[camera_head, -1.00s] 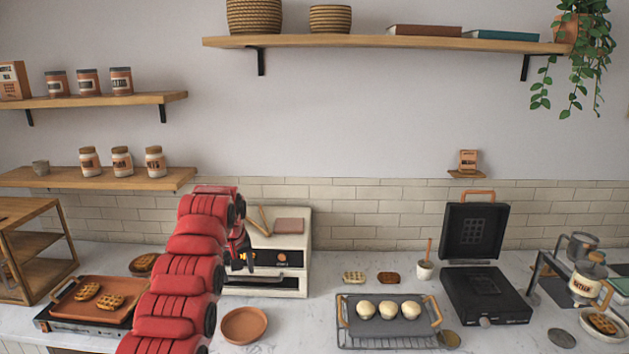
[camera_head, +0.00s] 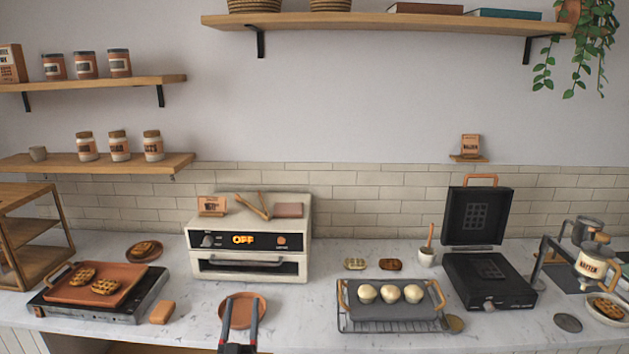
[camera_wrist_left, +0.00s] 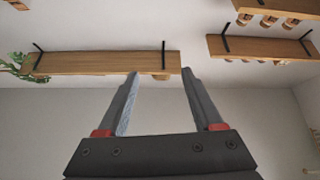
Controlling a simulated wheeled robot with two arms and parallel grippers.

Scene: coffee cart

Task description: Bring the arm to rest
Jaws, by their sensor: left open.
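My left gripper (camera_head: 240,322) shows at the bottom of the head view, low and left of centre. Its two fingers are apart and nothing is between them. In the head view the fingers overlap the front of a round terracotta plate (camera_head: 262,305) on the counter; whether they touch it I cannot tell. In the left wrist view the same open gripper (camera_wrist_left: 160,88) points at the wall and shelves, with only air between its fingers. My right gripper is not in view.
A toaster oven (camera_head: 248,262) reading OFF stands behind the plate. A griddle with waffles (camera_head: 103,286) is at left. A rack with a tray of dough balls (camera_head: 390,326) and an open waffle iron (camera_head: 490,285) are at right. A wall shelf (camera_wrist_left: 100,63) shows in the wrist view.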

